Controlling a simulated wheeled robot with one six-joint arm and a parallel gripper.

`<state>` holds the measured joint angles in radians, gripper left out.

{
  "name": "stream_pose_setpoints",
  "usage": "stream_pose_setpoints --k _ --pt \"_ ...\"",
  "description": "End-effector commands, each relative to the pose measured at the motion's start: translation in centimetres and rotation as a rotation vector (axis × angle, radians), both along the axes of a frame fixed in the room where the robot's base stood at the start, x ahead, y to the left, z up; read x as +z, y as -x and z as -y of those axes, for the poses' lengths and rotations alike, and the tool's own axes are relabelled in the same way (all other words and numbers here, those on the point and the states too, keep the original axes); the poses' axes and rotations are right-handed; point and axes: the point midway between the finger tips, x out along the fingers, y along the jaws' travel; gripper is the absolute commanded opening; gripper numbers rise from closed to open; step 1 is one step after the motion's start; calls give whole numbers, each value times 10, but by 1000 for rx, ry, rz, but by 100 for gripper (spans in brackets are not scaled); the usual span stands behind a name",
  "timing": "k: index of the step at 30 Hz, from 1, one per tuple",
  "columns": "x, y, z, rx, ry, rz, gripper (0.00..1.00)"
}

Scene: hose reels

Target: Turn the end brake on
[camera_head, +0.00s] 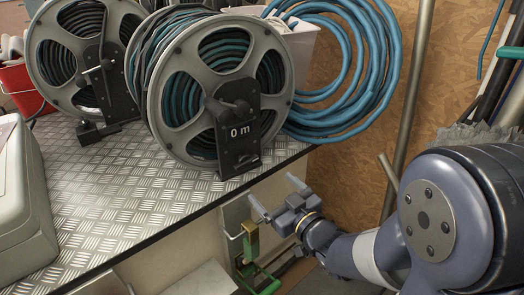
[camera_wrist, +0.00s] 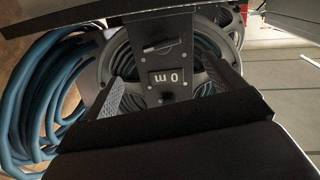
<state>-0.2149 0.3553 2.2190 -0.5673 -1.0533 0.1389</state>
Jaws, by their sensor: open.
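The end hose reel (camera_head: 172,95) stands on the bench near its right edge, with a grey rim and teal hose inside. In the wrist view the plate and lever (camera_wrist: 160,47) appear upside down between my fingers, with the lever lying roughly crosswise. My gripper (camera_head: 278,197) is open and empty, off the bench edge, to the lower right of the reel and apart from it. I cannot tell the brake's state.
A second reel (camera_head: 85,60) with its own plate stands to the left. A blue hose coil (camera_head: 345,100) hangs behind on the right. A grey case (camera_head: 22,200) sits at the bench's left. The front of the metal bench top (camera_head: 120,195) is clear.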

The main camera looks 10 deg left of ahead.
Motion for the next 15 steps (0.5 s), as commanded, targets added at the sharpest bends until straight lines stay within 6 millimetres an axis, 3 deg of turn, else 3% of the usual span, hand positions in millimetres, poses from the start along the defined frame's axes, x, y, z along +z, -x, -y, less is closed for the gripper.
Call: stream_pose_setpoints --k 5,15 --pt "3 -5 -10 25 -17 19 89" --pt "2 -49 -50 23 -16 19 89"
